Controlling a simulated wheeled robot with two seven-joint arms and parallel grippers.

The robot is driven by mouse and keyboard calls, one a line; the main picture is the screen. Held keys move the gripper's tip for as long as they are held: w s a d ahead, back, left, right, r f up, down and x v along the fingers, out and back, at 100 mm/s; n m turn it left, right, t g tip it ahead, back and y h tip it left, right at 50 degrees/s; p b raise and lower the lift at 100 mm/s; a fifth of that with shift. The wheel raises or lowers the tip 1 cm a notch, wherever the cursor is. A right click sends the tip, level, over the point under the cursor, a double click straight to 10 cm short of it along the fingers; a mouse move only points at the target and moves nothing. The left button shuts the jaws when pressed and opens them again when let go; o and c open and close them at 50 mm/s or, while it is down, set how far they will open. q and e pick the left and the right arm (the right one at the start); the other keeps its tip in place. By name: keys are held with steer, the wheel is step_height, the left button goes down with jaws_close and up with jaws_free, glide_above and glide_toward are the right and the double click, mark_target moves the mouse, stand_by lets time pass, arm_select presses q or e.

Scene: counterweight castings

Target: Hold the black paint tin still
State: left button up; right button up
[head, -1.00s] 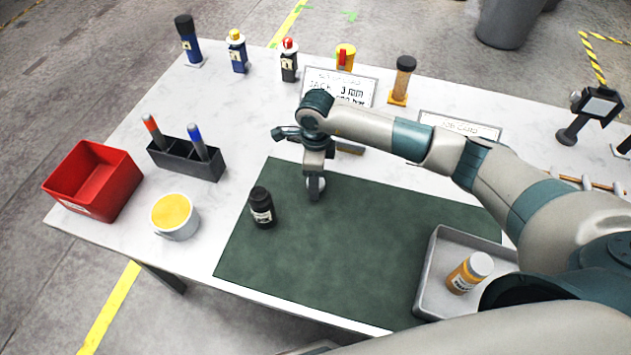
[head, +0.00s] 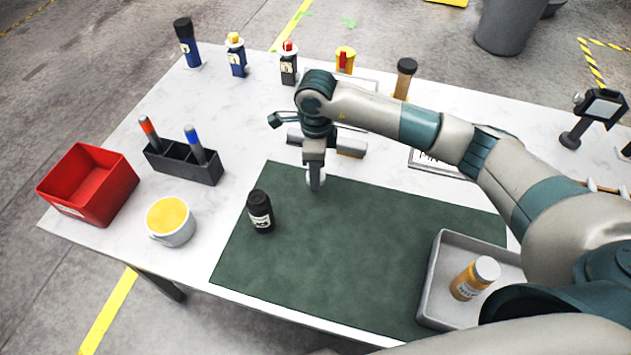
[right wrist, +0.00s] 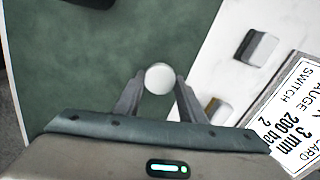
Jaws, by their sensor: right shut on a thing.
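The black paint tin (head: 260,212), a small black bottle-like tin with a white label, stands upright on the left part of the green mat (head: 350,240). A dark shape at the top left edge of the right wrist view may be the tin. My right gripper (head: 316,182) is at the mat's back edge, to the right of the tin and apart from it. It is shut on a small white round-topped thing (right wrist: 159,78), seen between the fingers in the right wrist view. The fingers hide most of that thing's sides. My left gripper is not in view.
A grey tray (head: 436,270) with an orange, white-capped bottle (head: 474,278) stands at the right. A yellow-topped white tub (head: 170,221), red bin (head: 88,180) and pen holder (head: 184,163) stand at the left. Several bottles line the back. The mat's middle is clear.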

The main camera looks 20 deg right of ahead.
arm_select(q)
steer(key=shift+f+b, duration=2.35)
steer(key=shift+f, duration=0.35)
arm_select(e)
steer(key=s+d+r, duration=0.3)
steer(key=d+r, duration=0.3)
steer(key=d, duration=0.5)
steer(key=shift+s+r, duration=0.15)
steer(key=shift+r, duration=0.2)
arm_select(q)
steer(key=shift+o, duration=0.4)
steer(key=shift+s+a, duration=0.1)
